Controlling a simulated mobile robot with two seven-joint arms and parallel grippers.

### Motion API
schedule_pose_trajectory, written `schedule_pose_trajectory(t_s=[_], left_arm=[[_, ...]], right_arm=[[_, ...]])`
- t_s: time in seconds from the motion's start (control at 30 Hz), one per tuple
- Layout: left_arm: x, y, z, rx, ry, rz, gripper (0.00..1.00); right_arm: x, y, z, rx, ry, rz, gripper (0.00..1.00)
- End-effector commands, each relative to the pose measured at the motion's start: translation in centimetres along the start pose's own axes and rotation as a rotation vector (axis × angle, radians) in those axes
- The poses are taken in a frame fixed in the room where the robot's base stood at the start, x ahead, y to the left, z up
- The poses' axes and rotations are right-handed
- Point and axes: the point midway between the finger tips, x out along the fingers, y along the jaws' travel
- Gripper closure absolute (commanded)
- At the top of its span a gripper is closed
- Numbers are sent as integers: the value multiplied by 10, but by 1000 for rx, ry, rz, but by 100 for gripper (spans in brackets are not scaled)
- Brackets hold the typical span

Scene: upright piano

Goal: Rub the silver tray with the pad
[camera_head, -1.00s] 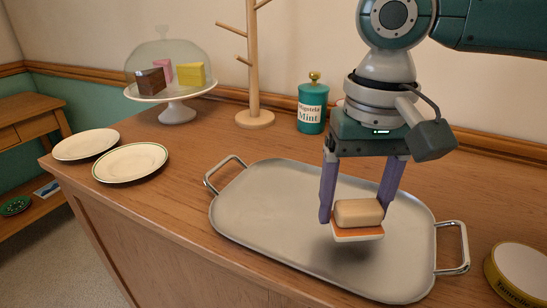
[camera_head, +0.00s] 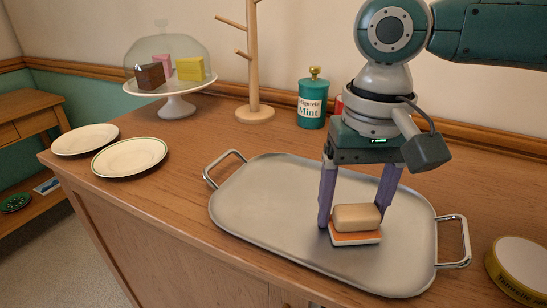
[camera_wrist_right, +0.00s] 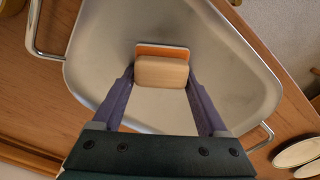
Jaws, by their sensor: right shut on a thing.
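The silver tray (camera_head: 270,205) lies flat on the wooden cabinet top, with a raised handle at each end. It also fills much of the right wrist view (camera_wrist_right: 110,50). My right gripper (camera_head: 352,220) is over the right half of the tray and is shut on the pad's tan block-like grip. The pad (camera_head: 356,239) has an orange and white layer under that grip; it also shows between the fingers in the right wrist view (camera_wrist_right: 162,70). The pad's underside is hidden and appears to be at the tray's surface. My left gripper is not in view.
Two white plates (camera_head: 130,157) (camera_head: 85,139) stand left of the tray. Behind are a glass-domed cake stand (camera_head: 175,105), a wooden peg stand (camera_head: 254,70) and a teal mint tin (camera_head: 312,103). A yellow round tin (camera_head: 518,268) stands right of the tray.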

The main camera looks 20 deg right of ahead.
Motion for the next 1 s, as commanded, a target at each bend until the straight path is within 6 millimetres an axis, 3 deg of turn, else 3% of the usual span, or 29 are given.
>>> schedule_pose_trajectory(t_s=[0.5, 0.8, 1.0], left_arm=[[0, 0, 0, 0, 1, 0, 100], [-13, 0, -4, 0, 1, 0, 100], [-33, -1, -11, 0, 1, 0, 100]], right_arm=[[-2, 20, -34, 1, 1, 0, 100], [-1, 19, -32, 0, -1, 0, 100], [-2, 12, -19, -3, -4, 1, 100]])
